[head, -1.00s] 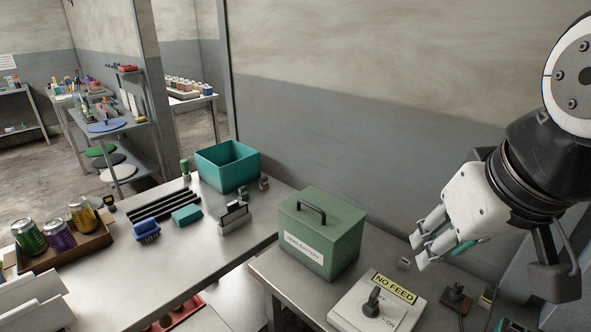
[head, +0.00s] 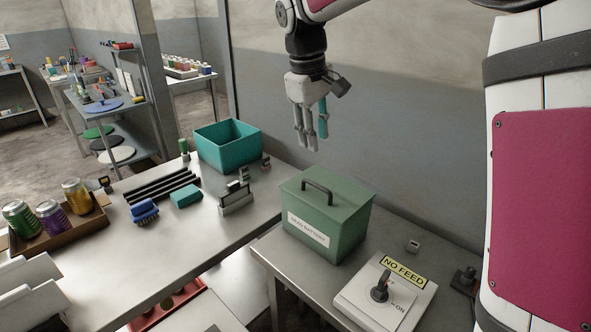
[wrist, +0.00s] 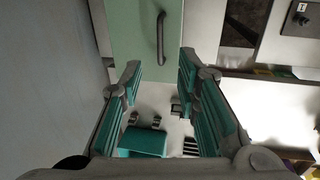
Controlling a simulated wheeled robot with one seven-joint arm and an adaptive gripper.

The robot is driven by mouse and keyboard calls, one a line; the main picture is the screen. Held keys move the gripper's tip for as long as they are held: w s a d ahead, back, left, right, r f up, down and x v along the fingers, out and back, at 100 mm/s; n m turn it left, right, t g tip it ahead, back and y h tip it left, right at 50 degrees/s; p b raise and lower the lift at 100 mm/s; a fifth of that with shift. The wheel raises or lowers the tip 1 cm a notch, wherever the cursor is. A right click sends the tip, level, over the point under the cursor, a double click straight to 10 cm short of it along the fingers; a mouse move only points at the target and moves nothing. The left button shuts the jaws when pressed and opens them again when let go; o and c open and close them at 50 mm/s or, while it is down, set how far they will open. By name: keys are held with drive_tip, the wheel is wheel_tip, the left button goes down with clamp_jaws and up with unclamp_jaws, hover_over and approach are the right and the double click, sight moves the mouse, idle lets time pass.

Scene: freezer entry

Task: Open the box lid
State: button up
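The green box (head: 327,228) stands on the right-hand metal table in the head view, with a white "DEAD BATTERY" label on its front. Its lid (head: 328,191) is shut and carries a dark bar handle (head: 318,188). My gripper (head: 312,143) hangs fingers down, above and behind the box, apart from it. In the wrist view the gripper (wrist: 160,85) is open with nothing between its teal-padded fingers. The lid (wrist: 133,30) and its handle (wrist: 161,38) show there beyond the fingertips, near the top of the picture.
A white switch panel (head: 362,306) marked "NO FEED" sits right of the box. An open teal bin (head: 228,150), a blue brush (head: 143,211) and a tray of cans (head: 68,232) stand on the left table. The wall (head: 400,170) is close behind the box.

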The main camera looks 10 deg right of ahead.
sight(319, 186)
drive_tip(key=f, duration=0.4)
drive_tip(key=w+d+f+p, duration=0.1)
drive_tip(key=f, duration=0.4)
drive_tip(key=w+d+f+p, duration=0.1)
drive_tip(key=f, duration=0.4)
drive_tip(key=shift+w, duration=0.1)
clamp_jaws()
